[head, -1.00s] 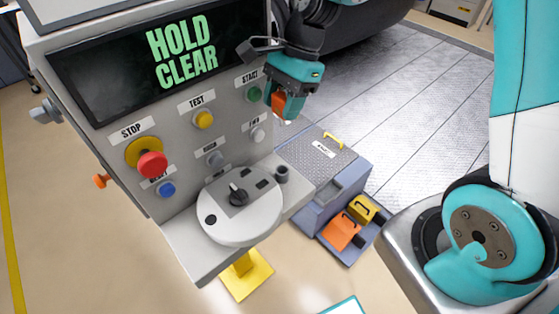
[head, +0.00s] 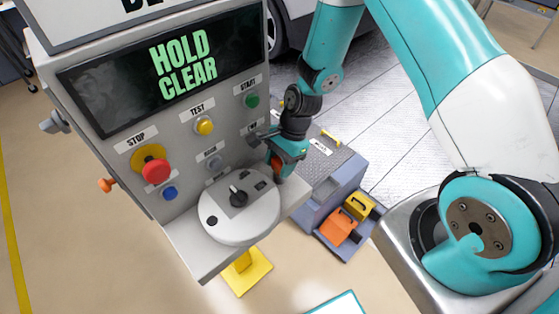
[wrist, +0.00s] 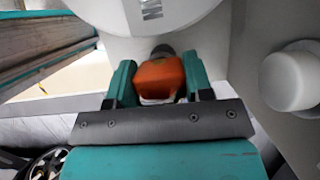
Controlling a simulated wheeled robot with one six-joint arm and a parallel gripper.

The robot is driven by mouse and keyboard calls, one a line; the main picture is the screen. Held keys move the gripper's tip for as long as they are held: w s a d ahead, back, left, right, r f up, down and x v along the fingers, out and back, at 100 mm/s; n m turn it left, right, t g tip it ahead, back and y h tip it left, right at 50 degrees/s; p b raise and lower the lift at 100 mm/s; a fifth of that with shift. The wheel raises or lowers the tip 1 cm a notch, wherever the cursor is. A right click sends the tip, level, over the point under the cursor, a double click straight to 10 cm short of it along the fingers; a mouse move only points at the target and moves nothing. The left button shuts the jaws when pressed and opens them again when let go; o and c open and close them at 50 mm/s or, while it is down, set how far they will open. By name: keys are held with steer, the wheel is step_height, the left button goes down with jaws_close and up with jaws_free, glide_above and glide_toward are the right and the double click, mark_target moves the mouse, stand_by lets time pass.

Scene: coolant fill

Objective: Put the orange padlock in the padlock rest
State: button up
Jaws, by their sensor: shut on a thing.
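My gripper (head: 281,166) is shut on the orange padlock (wrist: 160,78) low over the right end of the console shelf. In the wrist view the padlock sits between the two teal fingers, with a pale band at its near side. In the head view only a sliver of orange shows beside the fingers. A dark round post or cup (wrist: 162,50), apparently the padlock rest, shows just beyond the padlock in the wrist view, mostly hidden behind it. In the head view my gripper covers that spot. I cannot tell whether padlock and rest touch.
A white round dial plate with a black knob (head: 238,195) lies left of my gripper. The console face carries a red stop button (head: 156,171) and several other buttons. A grey step box (head: 325,170) and orange (head: 338,225) and yellow pedals stand to the right below.

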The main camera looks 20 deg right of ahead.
steer(key=shift+f, duration=0.1)
steer(key=o, duration=0.8)
steer(key=shift+w+d+r+b, duration=0.15)
steer(key=shift+r+b, duration=0.15)
steer(key=shift+r, duration=0.25)
steer(key=b+v, duration=0.3)
steer(key=v, duration=0.7)
steer(key=s+a+r+n, duration=0.2)
steer(key=s+r+n, duration=0.3)
steer(key=s+n, duration=0.1)
steer(key=s+a+r+n+t, duration=0.1)
steer(key=s+a+r+n, duration=0.2)
steer(key=s+r+n, duration=0.3)
steer(key=s+a+r+n, duration=0.3)
steer(key=s+r+n, duration=0.3)
steer(key=s+n, duration=0.2)
steer(key=shift+a+r+n, duration=0.15)
steer(key=shift+a+n, duration=0.1)
steer(key=shift+n, duration=0.55)
